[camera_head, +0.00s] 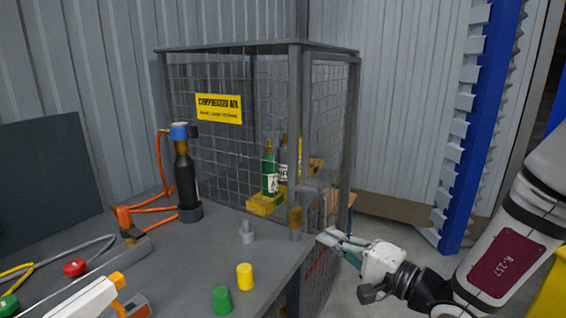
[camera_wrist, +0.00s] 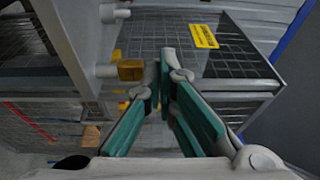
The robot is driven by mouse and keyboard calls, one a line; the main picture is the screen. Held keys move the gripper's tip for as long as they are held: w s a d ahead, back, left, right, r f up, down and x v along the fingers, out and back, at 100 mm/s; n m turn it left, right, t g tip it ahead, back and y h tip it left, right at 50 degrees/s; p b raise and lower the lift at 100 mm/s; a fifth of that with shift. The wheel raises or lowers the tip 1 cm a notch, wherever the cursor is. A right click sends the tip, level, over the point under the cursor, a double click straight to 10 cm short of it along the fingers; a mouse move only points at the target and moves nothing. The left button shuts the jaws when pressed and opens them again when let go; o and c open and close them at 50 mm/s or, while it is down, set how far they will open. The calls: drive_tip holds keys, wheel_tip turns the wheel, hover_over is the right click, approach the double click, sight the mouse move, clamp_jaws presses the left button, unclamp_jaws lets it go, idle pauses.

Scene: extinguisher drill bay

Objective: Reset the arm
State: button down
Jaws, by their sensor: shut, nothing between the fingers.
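My gripper (camera_head: 330,238) is at the right of the head view, beside the right edge of the grey table (camera_head: 190,262). Its fingers point left toward the mesh cage. In the wrist view my gripper (camera_wrist: 166,65) shows teal finger pads that meet near the tips, with nothing held between them. My white arm reaches in from the right side of the head view.
A black cylinder (camera_head: 186,185), a green cylinder (camera_head: 222,300) and a yellow cylinder (camera_head: 244,276) stand on the table. A blue post (camera_head: 480,120) rises at right.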

drive_tip(key=s+a+r+n+g+y, duration=0.1)
drive_tip(key=s+a+r+n+g, duration=0.1)
drive_tip(key=s+a+n+g, duration=0.4)
drive_tip(key=s+a+r+n+g+y, duration=0.1)
drive_tip(key=s+a+r+g, duration=0.25)
drive_tip(key=s, duration=0.45)
drive_tip(key=s+d+f+n+g+h, duration=0.1)
drive_tip(key=s+d+n+g+h, duration=0.2)
drive_tip(key=s, duration=0.5)
drive_tip(key=s+d+f+g+h, duration=0.2)
drive_tip(key=s+g+h, duration=0.1)
drive_tip(key=s+h, duration=0.3)
drive_tip(key=s+d+r+m+t+h, duration=0.1)
drive_tip(key=s+d+t+h, duration=0.15)
drive_tip(key=d, duration=0.45)
drive_tip(key=s+d+t+h, duration=0.1)
drive_tip(key=s+d+h, duration=0.25)
drive_tip(key=d, duration=0.35)
wheel_tip(320, 180, up, 20)
drive_tip(key=t+p, duration=0.3)
drive_tip(key=p, duration=1.4)
drive_tip(key=shift+w+a+f+p, duration=0.15)
drive_tip(key=shift+w+p, duration=0.15)
drive_tip(key=shift+p, duration=0.05)
